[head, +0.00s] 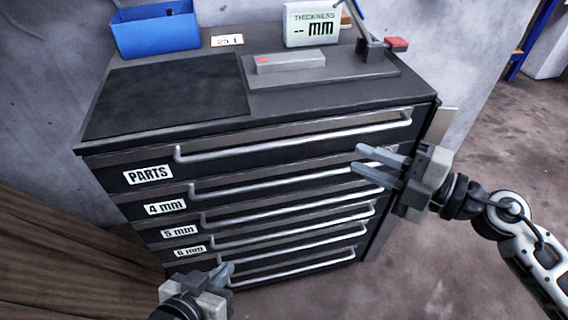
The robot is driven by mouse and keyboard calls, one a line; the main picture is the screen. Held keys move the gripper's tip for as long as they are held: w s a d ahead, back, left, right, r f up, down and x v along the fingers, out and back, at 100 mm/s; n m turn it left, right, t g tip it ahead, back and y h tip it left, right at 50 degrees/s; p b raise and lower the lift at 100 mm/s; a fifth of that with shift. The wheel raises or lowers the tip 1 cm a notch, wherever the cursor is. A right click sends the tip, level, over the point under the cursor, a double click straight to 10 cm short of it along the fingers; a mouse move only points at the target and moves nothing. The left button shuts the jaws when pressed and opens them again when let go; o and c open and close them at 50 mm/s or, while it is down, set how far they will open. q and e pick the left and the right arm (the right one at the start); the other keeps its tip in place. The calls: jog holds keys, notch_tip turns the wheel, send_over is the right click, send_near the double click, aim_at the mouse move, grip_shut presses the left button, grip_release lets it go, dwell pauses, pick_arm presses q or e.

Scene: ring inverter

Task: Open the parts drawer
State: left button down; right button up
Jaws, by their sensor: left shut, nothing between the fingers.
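The parts drawer (250,162) is the top drawer of the dark cabinet, with a white "PARTS" label (148,175) at its left. It looks shut. Its long silver handle (290,138) runs across the upper part of its front. My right gripper (356,158) is open and empty, its fingers pointing left in front of the drawers, a little below the right part of that handle. It appears apart from the handle, though its depth is hard to judge. My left gripper (229,270) is shut and empty, low at the bottom, by the lowest drawers.
Lower drawers labelled 4 mm (165,208), 5 mm (179,231) and 6 mm (189,252) have similar handles. On top are a blue bin (155,32), a thickness display (312,25) and a grey device. Wooden planks (60,260) lie left; floor (500,150) is open right.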

aim_at(290, 144)
jog(key=shift+n+g+h, duration=0.3)
jog(key=shift+n+g, duration=0.4)
jog(key=shift+n, duration=0.2)
jog(key=x, duration=1)
jog(key=f+x, duration=0.1)
jog(key=x, duration=0.5)
jog(key=shift+w+d+p, duration=0.1)
jog(key=shift+d+p, duration=0.1)
jog(key=shift+p, duration=0.2)
jog(key=shift+c, duration=0.3)
grip_shut()
